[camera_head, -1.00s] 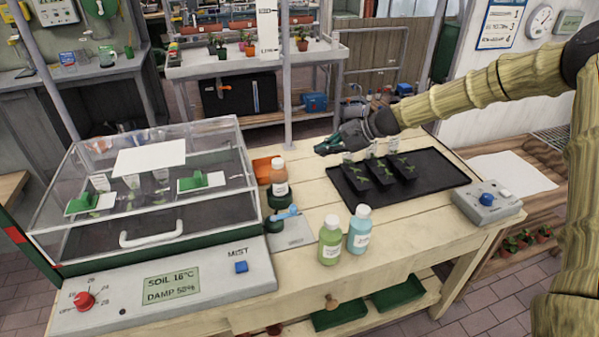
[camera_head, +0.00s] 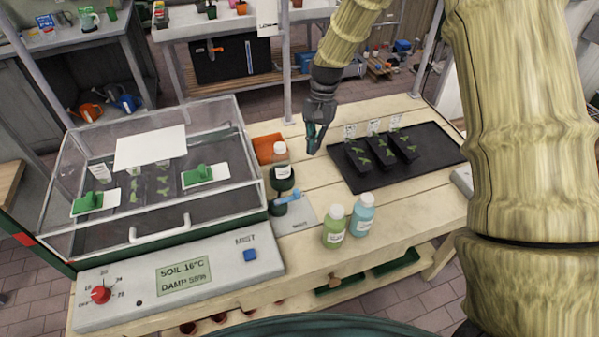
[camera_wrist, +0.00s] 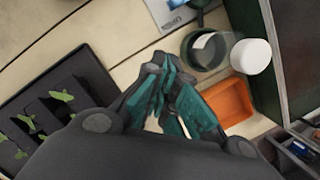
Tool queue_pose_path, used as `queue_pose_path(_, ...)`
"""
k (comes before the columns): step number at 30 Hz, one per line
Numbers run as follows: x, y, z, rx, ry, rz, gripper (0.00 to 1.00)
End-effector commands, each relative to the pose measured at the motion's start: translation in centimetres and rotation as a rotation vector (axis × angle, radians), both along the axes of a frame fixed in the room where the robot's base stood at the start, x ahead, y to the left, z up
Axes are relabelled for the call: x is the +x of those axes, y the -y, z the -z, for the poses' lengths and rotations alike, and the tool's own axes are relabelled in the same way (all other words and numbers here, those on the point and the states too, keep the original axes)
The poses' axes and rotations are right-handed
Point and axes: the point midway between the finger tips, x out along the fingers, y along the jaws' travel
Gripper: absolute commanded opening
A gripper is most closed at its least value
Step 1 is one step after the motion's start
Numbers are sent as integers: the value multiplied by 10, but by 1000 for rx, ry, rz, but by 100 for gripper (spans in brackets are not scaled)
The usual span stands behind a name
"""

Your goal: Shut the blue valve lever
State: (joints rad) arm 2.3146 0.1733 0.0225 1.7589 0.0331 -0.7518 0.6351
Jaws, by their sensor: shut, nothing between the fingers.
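The blue valve lever (camera_head: 289,196) sits on a small grey plate (camera_head: 303,219) on the bench, right of the clear-lidded propagator. It points up and to the right in the head view. A dark green cup-like holder (camera_head: 283,178) with a bottle (camera_head: 281,154) stands just behind it. My gripper (camera_head: 313,145) hangs above the bench, behind and to the right of the lever, apart from it. Its teal fingers are shut and empty. In the wrist view my gripper (camera_wrist: 172,112) points toward the green holder (camera_wrist: 203,50), and the lever is not clearly visible.
An orange tray (camera_head: 266,149) lies left of my gripper. A black tray (camera_head: 428,160) with seedling pots lies to its right. A green bottle (camera_head: 335,226) and a blue bottle (camera_head: 362,214) stand right of the plate. The propagator (camera_head: 150,170) fills the left side.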

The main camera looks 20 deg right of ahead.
Motion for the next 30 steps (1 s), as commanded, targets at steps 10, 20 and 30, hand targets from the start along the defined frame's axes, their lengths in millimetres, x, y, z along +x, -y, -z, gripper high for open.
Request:
queue_pose_path(10, 3, -9, 0, -3, 0, -15, 0)
queue_pose_path(20, -3, -11, 24, -2, -2, -11, 0)
queue_pose_path(30, -12, -18, 68, -1, -2, -11, 0)
